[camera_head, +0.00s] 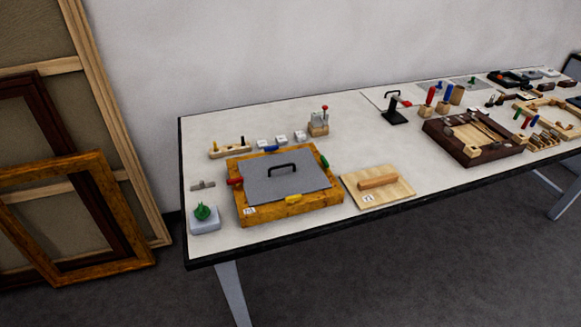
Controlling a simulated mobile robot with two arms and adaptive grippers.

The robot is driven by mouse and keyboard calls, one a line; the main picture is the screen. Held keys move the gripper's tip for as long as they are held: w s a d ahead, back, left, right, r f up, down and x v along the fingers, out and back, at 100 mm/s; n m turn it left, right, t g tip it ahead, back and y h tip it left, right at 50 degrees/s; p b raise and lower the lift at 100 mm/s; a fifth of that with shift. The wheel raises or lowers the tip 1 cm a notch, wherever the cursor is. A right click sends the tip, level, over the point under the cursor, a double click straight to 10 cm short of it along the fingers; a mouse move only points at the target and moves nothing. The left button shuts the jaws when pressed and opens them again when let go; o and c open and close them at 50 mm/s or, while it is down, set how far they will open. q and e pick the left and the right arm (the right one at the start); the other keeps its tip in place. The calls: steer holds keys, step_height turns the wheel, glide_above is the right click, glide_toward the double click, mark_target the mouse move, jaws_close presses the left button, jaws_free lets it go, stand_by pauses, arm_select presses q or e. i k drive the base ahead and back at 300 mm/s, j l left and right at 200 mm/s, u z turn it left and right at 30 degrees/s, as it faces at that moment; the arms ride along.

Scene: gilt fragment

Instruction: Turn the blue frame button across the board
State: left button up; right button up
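A gilt wooden frame (241,207) lies flat near the left end of the white table. A grey board (267,191) with a black handle (283,168) sits inside it. The blue button (271,149) is on the frame's far rail, at the board's far edge; it looks small, and I cannot tell whether it overlaps the board. A red button (235,181) is on the left rail, a green one (324,162) on the right and a yellow one (293,199) on the near rail. Neither gripper is in view.
Behind the frame are a wooden peg strip (229,152), several small white blocks (281,140) and a wooden block with a red-tipped tool (318,129). A wooden board with a grip (396,193) lies right. A grey block with a green knob (205,223) stands left.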

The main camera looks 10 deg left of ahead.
mark_target(271, 148)
steer(key=u, duration=0.45)
steer(key=l+u, duration=0.1)
steer(key=i+j, duration=0.1)
steer(key=i, duration=0.85)
steer(key=k+l, duration=0.15)
steer(key=l, duration=0.2)
steer(key=k+l, duration=0.15)
steer(key=l, duration=0.2)
steer(key=k+l, duration=0.15)
steer(key=l, duration=0.15)
